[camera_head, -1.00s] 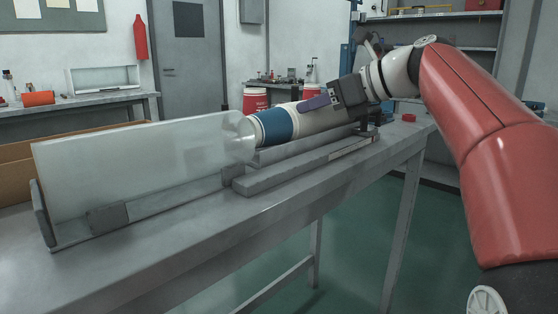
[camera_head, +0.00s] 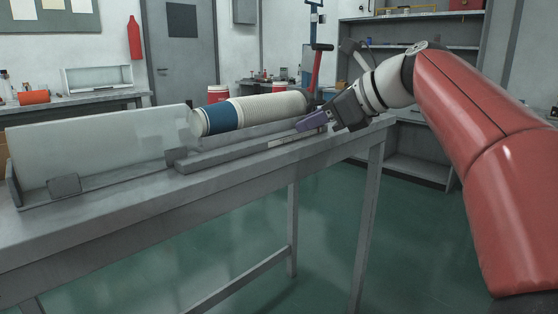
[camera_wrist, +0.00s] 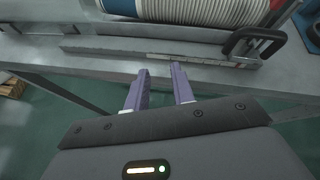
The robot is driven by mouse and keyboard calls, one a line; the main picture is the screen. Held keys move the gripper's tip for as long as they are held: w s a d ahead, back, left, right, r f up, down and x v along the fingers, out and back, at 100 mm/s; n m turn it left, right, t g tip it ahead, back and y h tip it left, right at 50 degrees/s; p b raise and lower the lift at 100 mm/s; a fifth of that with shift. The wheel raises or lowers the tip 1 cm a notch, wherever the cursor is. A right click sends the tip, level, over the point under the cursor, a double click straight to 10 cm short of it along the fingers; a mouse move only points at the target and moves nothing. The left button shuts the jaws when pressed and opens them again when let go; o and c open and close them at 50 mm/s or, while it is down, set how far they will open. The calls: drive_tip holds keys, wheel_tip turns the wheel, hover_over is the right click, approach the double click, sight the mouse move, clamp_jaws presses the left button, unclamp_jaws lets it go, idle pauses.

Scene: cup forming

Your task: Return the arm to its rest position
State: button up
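My gripper (camera_head: 308,121) is just off the near side of the bench, in front of the right part of a long stack of cups (camera_head: 262,108). The stack is white with a blue band at its left end and lies along a metal rail. In the wrist view, the two purple fingers of my gripper (camera_wrist: 161,70) stand apart with nothing between them. The stack (camera_wrist: 200,8) also shows at the top of the wrist view, clear of the fingers. My arm reaches in from the right, bent at the elbow.
The metal bench (camera_head: 110,235) runs along the left and centre. A red lever (camera_head: 316,68) stands behind the stack's right end. Green floor (camera_head: 420,240) is open in front.

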drive_tip(key=s+d+f+n+h, duration=0.3)
drive_tip(key=s+f+n, duration=0.4)
drive_tip(key=f, duration=0.3)
drive_tip(key=s+d+f+n+g+h, duration=0.1)
drive_tip(key=s+d+f+n+h, duration=0.2)
drive_tip(key=s+f+n, duration=0.5)
drive_tip(key=s+d+f+n+h, duration=0.3)
drive_tip(key=s+f+n, duration=0.5)
drive_tip(key=f, duration=0.5)
drive_tip(key=s+h, duration=0.1)
drive_tip(key=s, duration=0.1)
drive_tip(key=shift+s+g, duration=0.3)
